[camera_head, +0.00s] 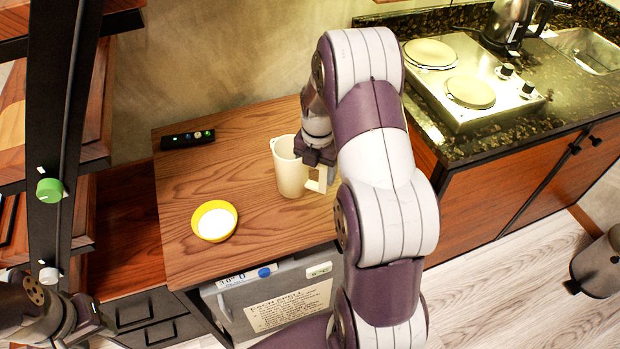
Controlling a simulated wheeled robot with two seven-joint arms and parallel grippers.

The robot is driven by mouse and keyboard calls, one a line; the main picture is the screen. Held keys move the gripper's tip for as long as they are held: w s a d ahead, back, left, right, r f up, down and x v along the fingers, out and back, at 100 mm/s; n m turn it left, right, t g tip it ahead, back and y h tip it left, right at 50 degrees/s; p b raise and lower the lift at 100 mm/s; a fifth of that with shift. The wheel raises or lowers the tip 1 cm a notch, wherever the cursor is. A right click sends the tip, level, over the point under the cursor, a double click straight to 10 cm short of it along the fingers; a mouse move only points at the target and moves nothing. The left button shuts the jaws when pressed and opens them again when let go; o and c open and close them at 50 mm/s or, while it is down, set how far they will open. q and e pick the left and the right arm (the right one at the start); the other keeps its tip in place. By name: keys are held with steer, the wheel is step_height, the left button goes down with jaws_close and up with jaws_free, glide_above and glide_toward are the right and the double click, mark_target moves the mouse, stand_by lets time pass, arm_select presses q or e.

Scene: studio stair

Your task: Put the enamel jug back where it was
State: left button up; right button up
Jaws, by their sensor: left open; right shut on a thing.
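The cream enamel jug (289,170) is upright at the right part of the wooden tabletop. I cannot tell whether its base touches the wood or is slightly above it. My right gripper (321,178) comes down from above at the jug's right side and is shut on its handle. My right arm hides the area just right of the jug. My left gripper (96,326) is open and empty at the bottom left, low and away from the tabletop, partly blurred into the dark drawers behind it.
A black remote-like device (187,139) lies at the back left. The wooden tabletop (250,255) is clear between them. A hob (470,85) and kettle (508,25) are on the counter at right.

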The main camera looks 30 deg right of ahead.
mark_target(311, 183)
steer(key=shift+w+a+f, duration=0.25)
steer(key=shift+w+f, duration=0.05)
steer(key=shift+w, duration=0.3)
steer(key=shift+w+a+f, duration=0.1)
steer(key=shift+f, duration=2.05)
